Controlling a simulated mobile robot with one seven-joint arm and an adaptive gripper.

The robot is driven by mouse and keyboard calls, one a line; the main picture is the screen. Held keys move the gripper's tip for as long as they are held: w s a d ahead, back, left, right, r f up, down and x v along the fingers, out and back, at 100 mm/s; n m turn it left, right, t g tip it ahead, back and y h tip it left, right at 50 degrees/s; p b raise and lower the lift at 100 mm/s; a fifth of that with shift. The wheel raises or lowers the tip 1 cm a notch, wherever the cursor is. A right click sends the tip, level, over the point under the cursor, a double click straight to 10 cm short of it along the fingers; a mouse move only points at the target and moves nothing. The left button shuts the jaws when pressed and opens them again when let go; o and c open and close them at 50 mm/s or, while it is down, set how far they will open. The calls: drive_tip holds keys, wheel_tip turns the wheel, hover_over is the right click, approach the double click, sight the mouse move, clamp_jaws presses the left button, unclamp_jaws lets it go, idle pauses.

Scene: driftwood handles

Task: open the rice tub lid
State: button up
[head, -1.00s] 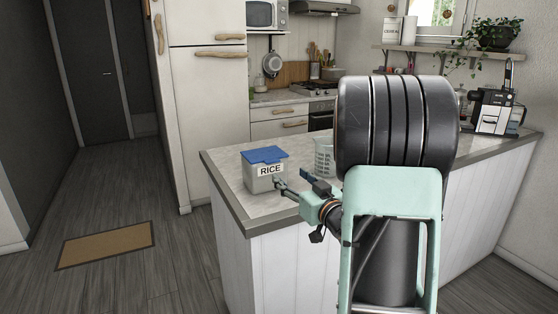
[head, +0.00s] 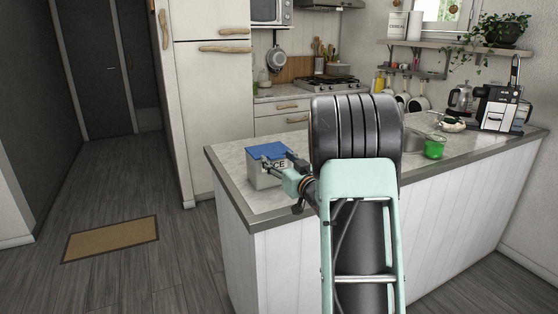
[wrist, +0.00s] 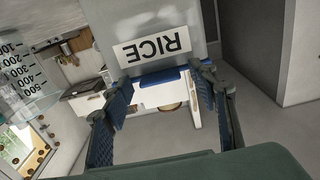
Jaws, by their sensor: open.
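The rice tub (head: 257,180) is a pale grey box with a RICE label, standing near the left end of the counter. Its blue lid (head: 264,151) sits on top and looks shut. My gripper (head: 279,166) is at the tub's right front, partly covering the label. In the wrist view the picture is upside down: the tub (wrist: 185,22) is ahead, and the lid's blue edge (wrist: 160,78) lies between the fingertips. My gripper (wrist: 164,80) is open there, one finger either side of the lid edge. I cannot tell whether a finger touches it.
The counter (head: 232,166) runs right from the tub. A clear measuring jug (wrist: 20,85) stands close by at left in the wrist view; my arm hides it in the head view. A green cup (head: 434,149) and coffee machine (head: 497,108) are farther right.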

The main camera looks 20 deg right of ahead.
drive_tip(key=shift+c, duration=0.2)
clamp_jaws()
drive_tip(key=shift+r, duration=0.15)
